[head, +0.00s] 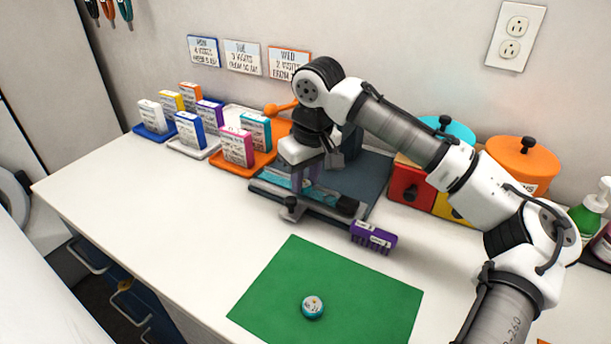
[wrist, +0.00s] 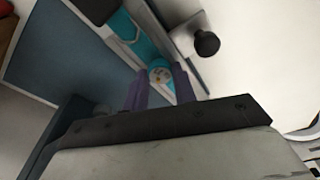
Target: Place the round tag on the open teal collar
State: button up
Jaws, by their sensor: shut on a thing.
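My gripper (head: 306,178) points down over the grey fixture on the dark blue mat. The tag is mostly hidden in the head view. The teal collar (head: 278,180) lies as a strip along the fixture. It also shows in the wrist view (wrist: 133,31), running up to the tag. I cannot tell whether the tag touches the collar or hangs just above it.
A green mat (head: 340,285) bears a round teal tin (head: 312,307). A purple comb (head: 373,237) lies by the fixture, which has a black knob (wrist: 207,43). Several boxes (head: 237,147) stand on trays at left. Lidded canisters (head: 522,160) stand at right. The front left counter is clear.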

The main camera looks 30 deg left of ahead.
jog(key=o, duration=0.9)
jog(key=shift+o, duration=0.2)
notch_tip(320, 180, up, 12)
jog(key=d, duration=0.1)
jog(key=shift+s+d, duration=0.25)
jog(key=shift+d, duration=0.1)
